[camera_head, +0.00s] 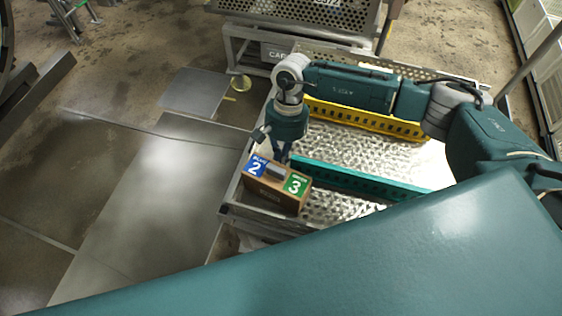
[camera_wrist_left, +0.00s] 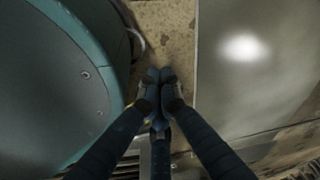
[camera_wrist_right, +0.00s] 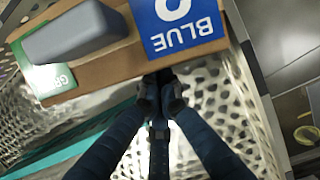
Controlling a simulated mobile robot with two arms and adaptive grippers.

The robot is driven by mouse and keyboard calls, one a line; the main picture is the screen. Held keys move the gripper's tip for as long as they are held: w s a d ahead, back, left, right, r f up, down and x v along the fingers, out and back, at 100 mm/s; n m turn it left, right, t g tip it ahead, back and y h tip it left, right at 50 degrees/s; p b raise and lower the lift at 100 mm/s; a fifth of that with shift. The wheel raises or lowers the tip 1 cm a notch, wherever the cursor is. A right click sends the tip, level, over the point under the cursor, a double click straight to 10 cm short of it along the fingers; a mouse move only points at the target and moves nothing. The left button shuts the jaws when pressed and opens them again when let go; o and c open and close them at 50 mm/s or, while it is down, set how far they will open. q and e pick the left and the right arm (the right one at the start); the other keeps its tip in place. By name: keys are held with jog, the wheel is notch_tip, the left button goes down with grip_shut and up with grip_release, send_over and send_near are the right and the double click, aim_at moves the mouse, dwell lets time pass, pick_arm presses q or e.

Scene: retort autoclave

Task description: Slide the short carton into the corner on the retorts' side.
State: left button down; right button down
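The brown carton (camera_head: 279,199) sits at the near left end of the metal tray, with a blue "BLUE 2" label, a green "3" label and a grey block on top. It also shows in the right wrist view (camera_wrist_right: 120,66). My right gripper (camera_head: 281,157) points down at the carton's far side. In the right wrist view its fingers (camera_wrist_right: 160,88) are together, with the tips at the carton's edge below the blue label; I cannot tell whether they touch. My left gripper (camera_wrist_left: 160,78) is shut and empty above the floor, outside the head view.
The tray (camera_head: 228,195) has a low perforated rim and a dimpled bed. A teal rail (camera_head: 360,180) runs right from beside the carton; a yellow rail (camera_head: 365,119) lies farther back. A perforated cart (camera_head: 300,14) stands behind.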

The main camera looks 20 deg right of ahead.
jog(key=shift+s+a+f, duration=0.1)
jog(key=shift+s+a, duration=0.25)
jog(key=shift+s, duration=0.1)
jog(key=shift+s+a, duration=0.2)
jog(key=shift+s, duration=0.15)
pick_arm(q)
jog(key=shift+w+d+r, duration=0.1)
jog(key=shift+w+r, duration=0.45)
jog(key=shift+w, duration=0.1)
pick_arm(e)
jog(key=shift+r, duration=0.2)
